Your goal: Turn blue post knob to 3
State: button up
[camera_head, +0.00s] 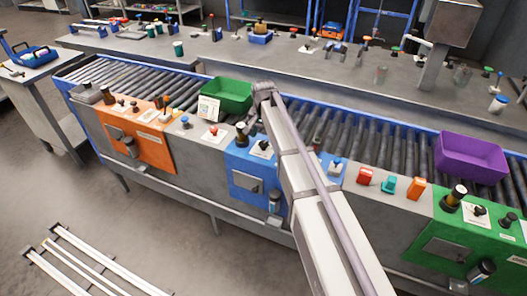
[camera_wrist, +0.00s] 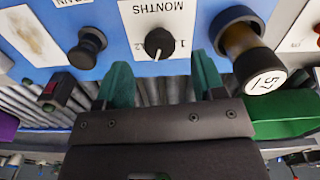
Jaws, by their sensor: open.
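The blue post (camera_head: 240,165) stands in the middle of the conveyor front, and its blue panel fills the top of the wrist view (camera_wrist: 205,20). A black round knob (camera_wrist: 159,43) with a white pointer line sits on a white plate (camera_wrist: 150,12) reading "MONTHS" upside down. The pointer points down the picture, toward my gripper. The head view does not show the fingers clearly.
A black knob (camera_wrist: 87,46) is left of the dial, and a dark cylinder marked 57 (camera_wrist: 262,72) stands close right of the right finger. A red button switch (camera_wrist: 54,88) is at left. A green bin (camera_head: 228,93) and purple bin (camera_head: 470,155) sit on the rollers.

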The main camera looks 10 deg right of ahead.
aim_at(264, 143)
notch_tip(264, 143, down, 4)
jog(key=shift+r+b, duration=0.15)
jog(key=shift+b, duration=0.8)
jog(key=shift+r, duration=0.1)
jog(key=c, duration=0.9)
